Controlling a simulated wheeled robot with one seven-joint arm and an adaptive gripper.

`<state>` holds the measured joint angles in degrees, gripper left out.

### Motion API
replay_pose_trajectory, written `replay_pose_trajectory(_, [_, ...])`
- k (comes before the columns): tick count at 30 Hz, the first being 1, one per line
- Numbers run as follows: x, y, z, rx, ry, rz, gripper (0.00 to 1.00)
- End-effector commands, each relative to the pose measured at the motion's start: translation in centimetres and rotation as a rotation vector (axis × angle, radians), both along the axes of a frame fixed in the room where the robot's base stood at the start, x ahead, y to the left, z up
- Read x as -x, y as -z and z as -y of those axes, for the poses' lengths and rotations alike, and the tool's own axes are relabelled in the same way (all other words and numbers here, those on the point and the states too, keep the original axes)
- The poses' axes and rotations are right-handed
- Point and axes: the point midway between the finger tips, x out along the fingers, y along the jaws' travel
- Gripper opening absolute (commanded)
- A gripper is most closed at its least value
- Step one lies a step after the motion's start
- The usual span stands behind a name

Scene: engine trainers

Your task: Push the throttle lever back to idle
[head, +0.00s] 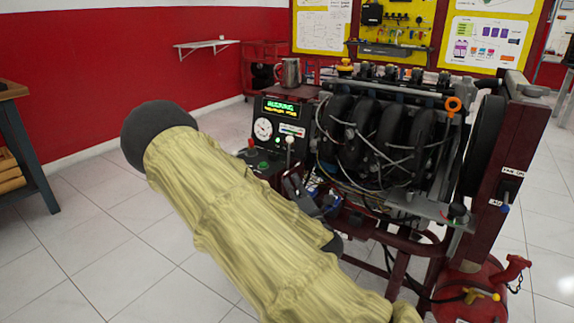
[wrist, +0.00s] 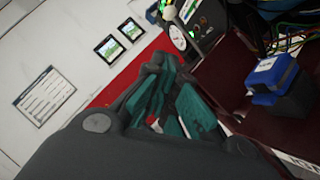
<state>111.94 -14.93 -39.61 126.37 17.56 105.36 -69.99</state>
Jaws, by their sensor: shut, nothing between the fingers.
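The throttle lever, a thin stem with a pale round knob (head: 290,140), stands on the control panel (head: 265,157) at the front left of the engine trainer. In the wrist view a grey rod with a pale knob (wrist: 170,13), apparently the same lever, rises beyond my fingers. My gripper (wrist: 178,98) has dark jaws with teal pads; it is shut and empty. In the head view my gripper (head: 308,195) is beside the panel, below and right of the knob, partly hidden by my arm. No contact with the lever is visible.
The gauge panel with a green display (head: 281,107) stands behind the lever. The engine (head: 380,140) with loose wires is to the right. A blue-capped battery-like box (wrist: 275,75) is right of my gripper in the wrist view. A red tank (head: 470,295) stands lower right.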

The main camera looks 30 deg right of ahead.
Motion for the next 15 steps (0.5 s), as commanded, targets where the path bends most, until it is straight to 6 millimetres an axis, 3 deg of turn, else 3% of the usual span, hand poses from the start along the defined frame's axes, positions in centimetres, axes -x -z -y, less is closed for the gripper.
replay_pose_trajectory(5, [-1.2,-0.4,0.2,0.006,0.000,0.005,0.00])
replay_pose_trajectory(15, [-6.2,-2.0,1.2,0.006,-0.002,0.005,0.00])
